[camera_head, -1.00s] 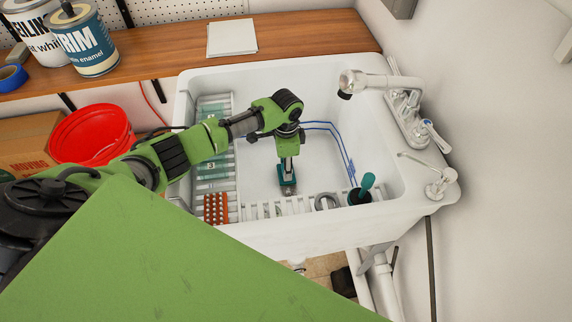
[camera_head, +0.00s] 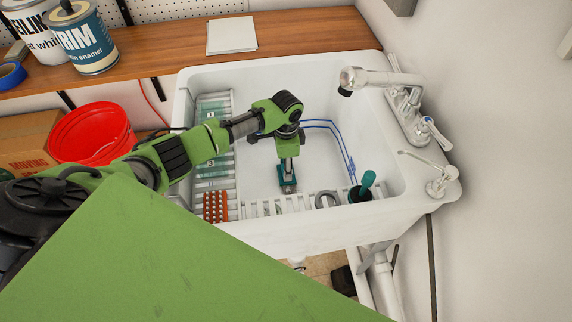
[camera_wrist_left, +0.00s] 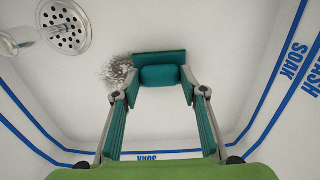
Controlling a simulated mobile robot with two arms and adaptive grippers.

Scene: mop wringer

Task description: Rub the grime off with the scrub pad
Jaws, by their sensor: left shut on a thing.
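My left gripper (camera_head: 287,172) reaches down into the white sink (camera_head: 255,175) in the head view. In the left wrist view my left gripper (camera_wrist_left: 160,92) is shut on the teal block handle of the scrub pad (camera_wrist_left: 160,57). The scrub pad (camera_head: 288,187) also shows low in the basin in the head view. A grey, speckled grime patch (camera_wrist_left: 117,72) lies on the white sink surface at the pad's left edge, partly hidden by the pad and finger. I cannot tell if the pad presses on the surface. My right gripper is not in view.
A faucet (camera_head: 380,78) overhangs the basin's right side. A slatted rack along the left and front holds an orange block (camera_head: 216,206), a grey ring (camera_head: 327,199) and a black cup (camera_head: 360,194) with a teal handle. A drain (camera_wrist_left: 65,28) shows in the wrist view.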

